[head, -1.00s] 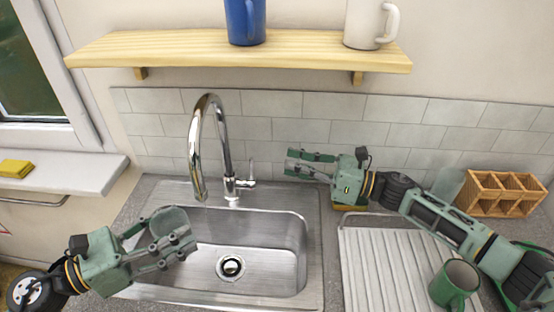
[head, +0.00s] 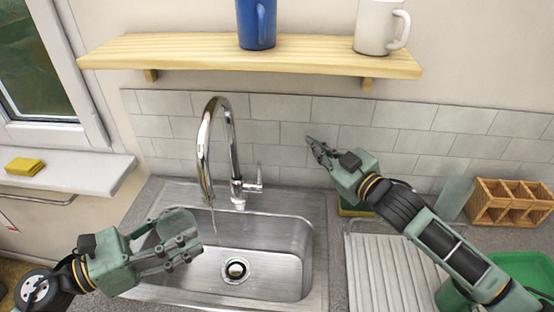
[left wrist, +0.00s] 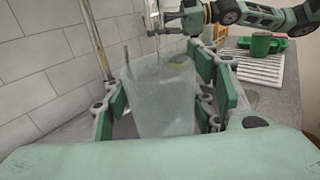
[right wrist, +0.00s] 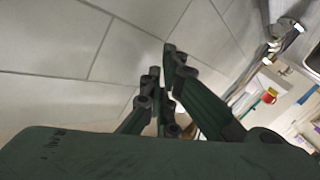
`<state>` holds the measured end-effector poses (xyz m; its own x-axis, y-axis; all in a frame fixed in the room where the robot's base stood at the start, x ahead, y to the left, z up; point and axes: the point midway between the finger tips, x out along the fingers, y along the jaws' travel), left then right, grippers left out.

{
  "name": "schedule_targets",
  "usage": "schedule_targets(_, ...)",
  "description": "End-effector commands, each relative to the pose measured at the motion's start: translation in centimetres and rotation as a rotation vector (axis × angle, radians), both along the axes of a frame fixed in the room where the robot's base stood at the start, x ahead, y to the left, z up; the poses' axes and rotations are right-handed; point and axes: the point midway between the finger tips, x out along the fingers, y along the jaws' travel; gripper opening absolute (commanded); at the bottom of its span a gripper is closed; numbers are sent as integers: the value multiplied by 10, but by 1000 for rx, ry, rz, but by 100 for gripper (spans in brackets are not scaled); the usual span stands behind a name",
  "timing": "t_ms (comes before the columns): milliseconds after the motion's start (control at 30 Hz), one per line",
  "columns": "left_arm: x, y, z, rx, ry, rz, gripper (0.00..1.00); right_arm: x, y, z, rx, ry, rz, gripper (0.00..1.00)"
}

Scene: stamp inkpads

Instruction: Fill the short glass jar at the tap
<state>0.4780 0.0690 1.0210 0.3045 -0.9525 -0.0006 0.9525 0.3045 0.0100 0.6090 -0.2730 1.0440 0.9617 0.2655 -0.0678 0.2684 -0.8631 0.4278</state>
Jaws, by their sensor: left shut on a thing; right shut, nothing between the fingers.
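The short glass jar (head: 172,226) is clear and roughly upright in my left gripper (head: 192,248), over the left part of the sink. In the left wrist view the jar (left wrist: 160,105) stands between the fingers, which are shut on it. The chrome tap (head: 229,145) arches over the sink. A thin stream of water shows under its spout, close to the jar's right side; I cannot tell if it all falls inside.
The steel sink (head: 290,230) is empty around its drain. A ribbed draining board (head: 385,265), a green mug (left wrist: 261,43), a green tray (head: 505,270) and a wooden rack (head: 510,203) lie to the right. A shelf (head: 300,55) with blue and white mugs hangs above.

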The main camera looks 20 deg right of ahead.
Motion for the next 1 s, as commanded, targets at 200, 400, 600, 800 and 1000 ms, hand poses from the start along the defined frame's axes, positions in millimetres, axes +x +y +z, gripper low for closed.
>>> schedule_targets(200, 0, 0, 1, -1, -1, 0, 15, -30, -9, -28, 466, 297, -153, 0)
schedule_targets(400, 0, 0, 1, -1, -1, 0, 15, -60, -2, -53, 856, 499, -262, 0)
schedule_targets(600, 0, 0, 1, -1, 0, 0, 15, -69, 36, -66, 1340, 582, -203, 0)
schedule_targets(800, 0, 0, 1, -1, 0, 0, 15, -66, 59, -57, 1671, 531, -64, 0)
schedule_targets(1000, 0, 0, 1, -1, -1, 0, 15, -66, 67, -46, 1847, 470, 30, 0)
